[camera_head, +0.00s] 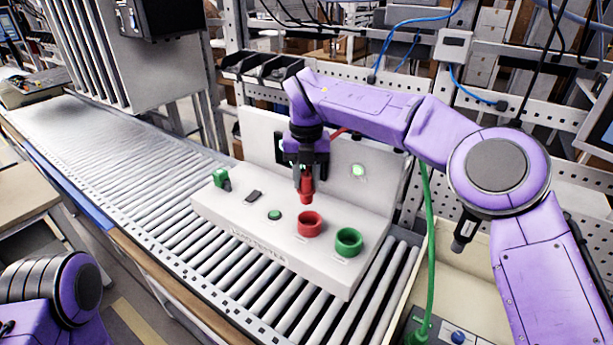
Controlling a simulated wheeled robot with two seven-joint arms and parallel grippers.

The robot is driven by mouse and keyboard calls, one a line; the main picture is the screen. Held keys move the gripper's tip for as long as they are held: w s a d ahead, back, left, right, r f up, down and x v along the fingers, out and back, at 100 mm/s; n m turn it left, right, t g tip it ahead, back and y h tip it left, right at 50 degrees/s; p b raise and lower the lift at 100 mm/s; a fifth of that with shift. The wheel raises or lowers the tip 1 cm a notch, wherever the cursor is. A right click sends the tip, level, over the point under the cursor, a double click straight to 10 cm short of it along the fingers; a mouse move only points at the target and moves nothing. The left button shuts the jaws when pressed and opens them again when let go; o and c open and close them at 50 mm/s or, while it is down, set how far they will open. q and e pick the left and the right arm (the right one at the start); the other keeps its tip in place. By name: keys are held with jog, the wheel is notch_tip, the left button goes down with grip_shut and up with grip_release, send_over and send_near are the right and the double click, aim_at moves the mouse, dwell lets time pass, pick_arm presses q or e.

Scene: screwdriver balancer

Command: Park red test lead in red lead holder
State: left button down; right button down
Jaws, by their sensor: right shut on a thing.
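My right gripper (306,176) is shut on the red test lead (306,190). The lead points down and hangs over the white tester. The red lead holder (310,224) is a red ring on the tester's top, just below and slightly right of the lead's tip. The lead looks close above the ring; I cannot tell whether they touch. A green holder (348,241) stands to the right of the red one. Part of my left arm shows at the lower left; its gripper is out of view.
The white tester (245,222) rests on a roller conveyor (130,160). A green connector (220,177), a black switch (254,196) and a green button (274,214) sit on its left part. A green cable (429,250) hangs at the right. Black bins (262,68) stand behind.

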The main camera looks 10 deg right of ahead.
aim_at(306, 190)
jog(key=shift+f+b, duration=1.25)
jog(key=shift+f, duration=0.55)
jog(key=shift+f, duration=0.1)
jog(key=c, duration=0.7)
grip_release()
notch_tip(306, 190, up, 11)
jog(key=shift+f+p, duration=0.2)
jog(key=shift+p, duration=0.1)
jog(key=shift+f, duration=0.1)
